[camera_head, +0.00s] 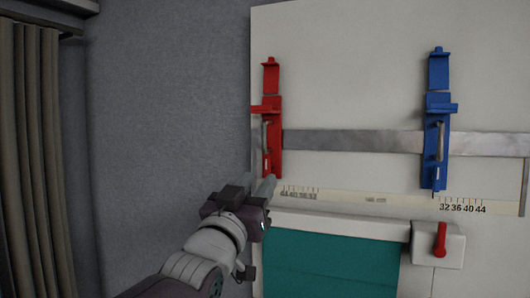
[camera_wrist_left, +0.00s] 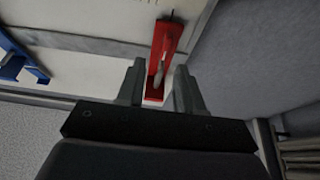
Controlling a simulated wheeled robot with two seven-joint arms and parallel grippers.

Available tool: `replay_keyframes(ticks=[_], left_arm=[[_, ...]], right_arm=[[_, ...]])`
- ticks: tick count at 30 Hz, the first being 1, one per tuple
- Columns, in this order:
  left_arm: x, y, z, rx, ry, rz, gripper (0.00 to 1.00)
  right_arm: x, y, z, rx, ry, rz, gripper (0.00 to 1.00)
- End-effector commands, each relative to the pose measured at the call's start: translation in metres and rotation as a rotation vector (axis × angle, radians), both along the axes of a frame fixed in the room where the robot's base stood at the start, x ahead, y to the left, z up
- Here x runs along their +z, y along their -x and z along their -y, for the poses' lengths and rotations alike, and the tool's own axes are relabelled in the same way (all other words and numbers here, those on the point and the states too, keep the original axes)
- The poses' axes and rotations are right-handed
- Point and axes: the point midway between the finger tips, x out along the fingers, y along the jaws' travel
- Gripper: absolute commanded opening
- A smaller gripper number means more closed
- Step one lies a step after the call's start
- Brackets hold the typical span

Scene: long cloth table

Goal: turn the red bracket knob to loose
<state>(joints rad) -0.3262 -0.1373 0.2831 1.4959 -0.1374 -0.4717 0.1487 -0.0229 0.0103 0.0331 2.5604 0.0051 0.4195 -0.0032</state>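The red bracket (camera_head: 271,120) is mounted upright on the metal rail at the left end of the pale board. A grey metal piece, perhaps its knob or handle, shows on it; in the wrist view this lies on the red bracket (camera_wrist_left: 172,38) between my fingers. My left gripper (camera_head: 268,190) is at the lower end of the red bracket, coming from below left. In the wrist view the fingers of my left gripper (camera_wrist_left: 159,88) are apart, with the bracket showing in the gap. I cannot tell whether they touch it. My right gripper is not in view.
A blue bracket (camera_head: 437,120) sits farther right on the metal rail (camera_head: 350,142). Below is a scale strip (camera_head: 350,197) with numbers. A white box with a red lever (camera_head: 440,240) is at lower right, beside a teal panel (camera_head: 330,265). A curtain (camera_head: 35,150) hangs left.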

Motion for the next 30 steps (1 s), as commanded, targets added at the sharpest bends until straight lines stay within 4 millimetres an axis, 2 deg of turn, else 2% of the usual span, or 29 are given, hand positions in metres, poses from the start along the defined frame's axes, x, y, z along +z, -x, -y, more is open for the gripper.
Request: replay_keyframes(ticks=[1, 6, 10, 18, 19, 21, 22, 30], left_arm=[[0.012, -0.011, 0.004, 0.0, -0.001, -0.004, 0.36], [0.018, -0.033, 0.014, 0.0, -0.002, -0.004, 0.36], [0.019, -0.04, 0.016, 0.001, -0.001, -0.002, 0.36], [0.017, -0.042, 0.017, 0.001, -0.002, -0.003, 0.36], [0.017, -0.042, 0.017, 0.001, -0.002, -0.003, 0.3], [0.017, -0.042, 0.017, 0.001, -0.002, -0.003, 0.07], [0.017, -0.042, 0.017, 0.001, -0.002, -0.003, 0.0], [0.017, -0.042, 0.017, 0.001, 0.005, -0.005, 0.0]], right_arm=[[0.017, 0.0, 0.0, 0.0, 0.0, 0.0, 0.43], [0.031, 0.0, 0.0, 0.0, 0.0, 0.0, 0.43], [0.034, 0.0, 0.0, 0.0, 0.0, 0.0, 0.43], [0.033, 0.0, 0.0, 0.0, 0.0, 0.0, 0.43], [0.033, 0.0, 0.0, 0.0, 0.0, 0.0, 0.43], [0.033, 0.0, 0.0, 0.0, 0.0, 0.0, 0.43], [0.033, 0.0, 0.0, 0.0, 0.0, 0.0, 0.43], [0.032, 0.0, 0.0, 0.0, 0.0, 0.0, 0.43]])
